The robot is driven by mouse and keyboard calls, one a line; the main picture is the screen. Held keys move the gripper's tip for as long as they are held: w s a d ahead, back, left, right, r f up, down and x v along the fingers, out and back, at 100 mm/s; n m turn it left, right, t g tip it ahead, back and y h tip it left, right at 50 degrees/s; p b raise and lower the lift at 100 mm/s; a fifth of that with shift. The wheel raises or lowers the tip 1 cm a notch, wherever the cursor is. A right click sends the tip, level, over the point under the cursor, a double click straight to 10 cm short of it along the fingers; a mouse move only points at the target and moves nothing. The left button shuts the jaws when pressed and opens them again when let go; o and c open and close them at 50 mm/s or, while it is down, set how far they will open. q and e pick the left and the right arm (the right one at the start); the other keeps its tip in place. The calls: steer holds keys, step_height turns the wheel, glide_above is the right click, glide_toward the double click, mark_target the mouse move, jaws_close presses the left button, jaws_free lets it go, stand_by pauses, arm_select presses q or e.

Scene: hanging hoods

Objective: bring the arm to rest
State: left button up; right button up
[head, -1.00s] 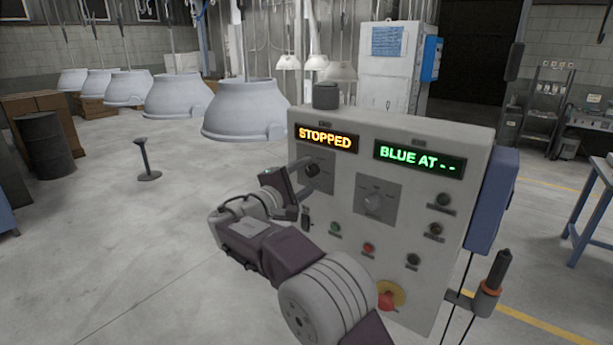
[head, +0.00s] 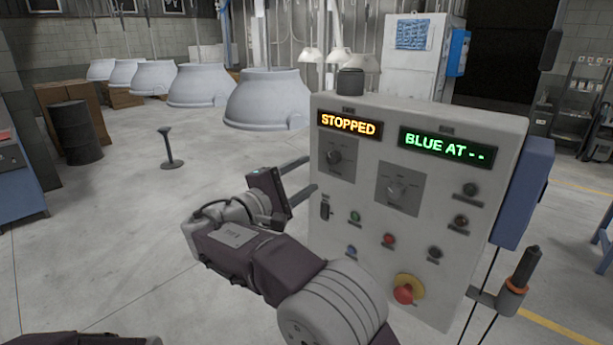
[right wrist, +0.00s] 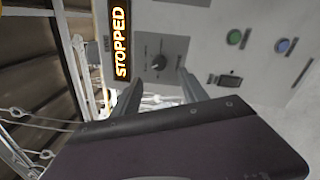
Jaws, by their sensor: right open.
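The grey control panel (head: 345,225) stands in front of me, with an amber display (head: 349,124) reading STOPPED and a green display (head: 442,146) reading BLUE AT - -. My left gripper is not in view.
White hoods (head: 268,100) hang in a row behind. A blue box (head: 523,190) sits at the panel's right side. Open floor (head: 120,240) lies to the left.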

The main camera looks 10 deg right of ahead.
steer(key=s+d+f+g+y, duration=0.2)
steer(key=s+d+f, duration=0.1)
steer(key=f, duration=0.5)
steer(key=s+d+f+m+g+y, duration=0.1)
steer(key=s+d+f+g+y, duration=0.2)
steer(key=f, duration=0.4)
steer(key=s+d+f+g+y, duration=0.2)
steer(key=s+d+f, duration=0.15)
steer(key=f, duration=0.45)
steer(key=s+a+f+m+g+y, duration=0.1)
steer(key=s+f+m+y, duration=0.2)
steer(key=s+f+m, duration=0.2)
steer(key=s+a+f+m+g+y, duration=0.1)
steer(key=s+f+m+y, duration=0.3)
steer(key=s, duration=0.8)
step_height(320, 180, down, 3)
steer(key=shift+a+m+g+p, duration=0.2)
steer(key=shift+m+g+p, duration=0.2)
steer(key=shift+m+g, duration=0.45)
